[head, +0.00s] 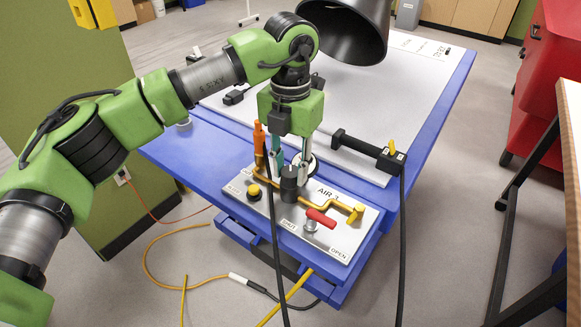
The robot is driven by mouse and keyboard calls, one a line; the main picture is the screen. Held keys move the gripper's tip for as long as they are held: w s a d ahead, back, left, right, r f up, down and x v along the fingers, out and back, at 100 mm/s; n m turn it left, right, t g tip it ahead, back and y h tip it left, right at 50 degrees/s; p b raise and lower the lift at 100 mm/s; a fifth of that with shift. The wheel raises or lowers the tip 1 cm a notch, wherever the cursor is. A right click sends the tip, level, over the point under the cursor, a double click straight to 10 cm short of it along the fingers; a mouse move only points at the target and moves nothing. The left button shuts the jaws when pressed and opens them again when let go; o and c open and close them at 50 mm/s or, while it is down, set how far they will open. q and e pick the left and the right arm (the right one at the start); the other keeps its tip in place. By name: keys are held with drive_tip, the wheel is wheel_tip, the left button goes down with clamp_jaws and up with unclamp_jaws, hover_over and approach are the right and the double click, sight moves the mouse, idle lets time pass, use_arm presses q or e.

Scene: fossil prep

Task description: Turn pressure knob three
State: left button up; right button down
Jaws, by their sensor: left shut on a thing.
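The air panel (345,232), a light plate marked "AIR" with "OPEN" near its front edge, lies on the near end of the blue table. A black upright knob (289,187) stands on it near the middle. My left gripper (289,176) points down over the knob, with its fingers shut on the knob's upper part. The fingers hide some of the knob, so its turn angle cannot be told. A round gauge (311,165) shows partly behind the fingers. A red-handled valve (320,218) sits in front of the knob, to the right. My right gripper is not in view.
Yellow pipe (320,205) runs across the panel. An orange tool (259,140) stands just left of the gripper. A dark hose (274,225) hangs over the panel's front. A black handled tool (365,149) lies behind right. A black hood (345,30) hangs over the table (190,150).

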sight(291, 171)
use_arm(q)
drive_tip(key=shift+r, duration=0.1)
drive_tip(key=o, duration=0.8)
wheel_tip(291, 171, up, 12)
idle(0.4)
